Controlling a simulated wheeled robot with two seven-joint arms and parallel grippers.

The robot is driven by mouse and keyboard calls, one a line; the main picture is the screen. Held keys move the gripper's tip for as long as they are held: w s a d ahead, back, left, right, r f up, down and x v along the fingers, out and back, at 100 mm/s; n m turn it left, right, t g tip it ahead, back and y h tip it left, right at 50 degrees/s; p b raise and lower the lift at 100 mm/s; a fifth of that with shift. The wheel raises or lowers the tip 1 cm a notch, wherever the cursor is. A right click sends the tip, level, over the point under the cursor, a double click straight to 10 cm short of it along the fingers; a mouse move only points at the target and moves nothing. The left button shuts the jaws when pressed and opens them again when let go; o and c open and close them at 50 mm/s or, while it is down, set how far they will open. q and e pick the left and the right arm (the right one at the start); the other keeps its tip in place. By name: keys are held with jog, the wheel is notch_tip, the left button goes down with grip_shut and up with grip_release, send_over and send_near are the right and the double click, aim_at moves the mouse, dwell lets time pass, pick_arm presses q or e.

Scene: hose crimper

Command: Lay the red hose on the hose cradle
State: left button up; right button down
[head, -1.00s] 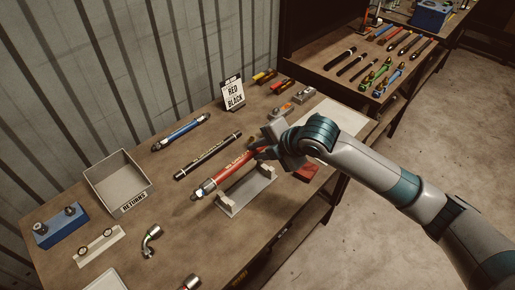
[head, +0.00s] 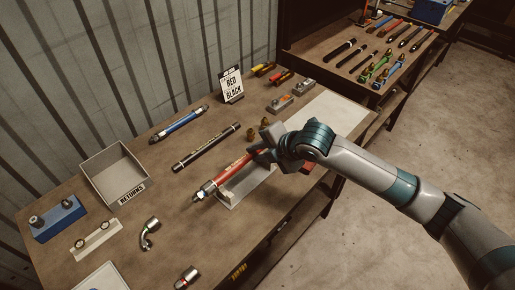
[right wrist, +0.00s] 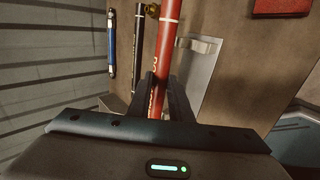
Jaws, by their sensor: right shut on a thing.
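The red hose (head: 223,181) has a metal fitting at its near left end. My right gripper (head: 262,156) is shut on it near its far right end. The hose slants across the pale grey hose cradle (head: 246,187) and hides part of it in the head view. In the right wrist view, the hose (right wrist: 169,42) runs up between the two fingers, and the cradle (right wrist: 203,72) shows just to its right. I cannot tell whether the hose touches the cradle. My left gripper is out of view.
A black hose (head: 207,147) and a blue hose (head: 179,125) lie behind the red one. A RED BLACK sign (head: 232,87) stands at the back. The returns bin (head: 113,173) is at the left, and a bent metal fitting (head: 149,234) lies in front.

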jog(key=shift+f+b, duration=0.55)
jog(key=shift+f, duration=1.4)
jog(key=shift+f+b, duration=0.5)
jog(key=shift+f, duration=0.55)
jog(key=c, duration=1.5)
grip_release()
jog(key=shift+c, duration=0.2)
jog(key=shift+d, duration=0.1)
jog(key=b+v, duration=0.4)
jog(key=v, duration=1.3)
jog(key=shift+r, duration=0.15)
jog(key=shift+s+d, duration=0.1)
